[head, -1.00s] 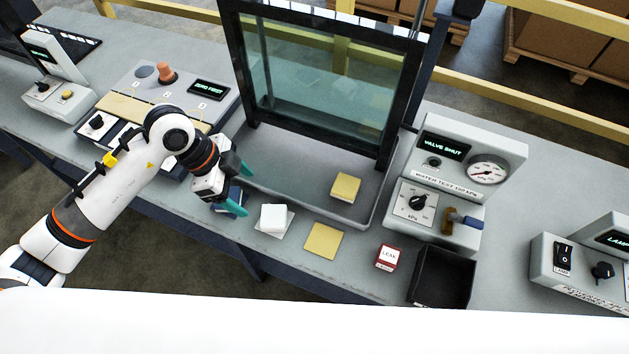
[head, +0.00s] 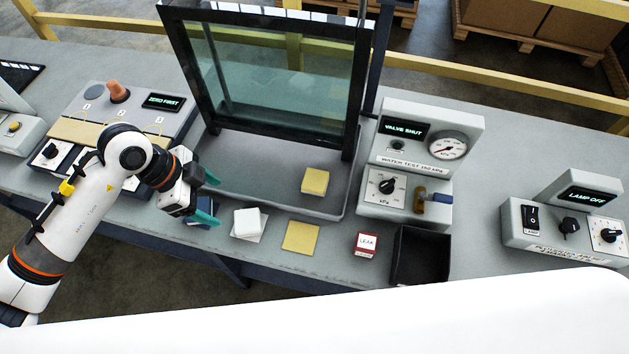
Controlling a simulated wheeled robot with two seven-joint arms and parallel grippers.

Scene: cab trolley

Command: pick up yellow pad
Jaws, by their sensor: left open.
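The yellow pad (head: 315,181) is a pale yellow block lying in the grey tray (head: 260,192) under the glass frame, near the tray's front right corner. A flat yellow square (head: 300,237) lies on the bench in front of the tray, with nothing on it. My left gripper (head: 211,198) is open, with teal fingers, at the tray's front left, well to the left of the yellow pad. A dark blue item partly shows under its fingers; whether they touch it I cannot tell. My right gripper does not show.
A white pad (head: 247,222) on a white square lies between my left gripper and the yellow square. A red-and-white block marked LEAK (head: 366,244) and a black bin (head: 420,256) stand to the right. The glass frame (head: 270,75) rises behind the tray.

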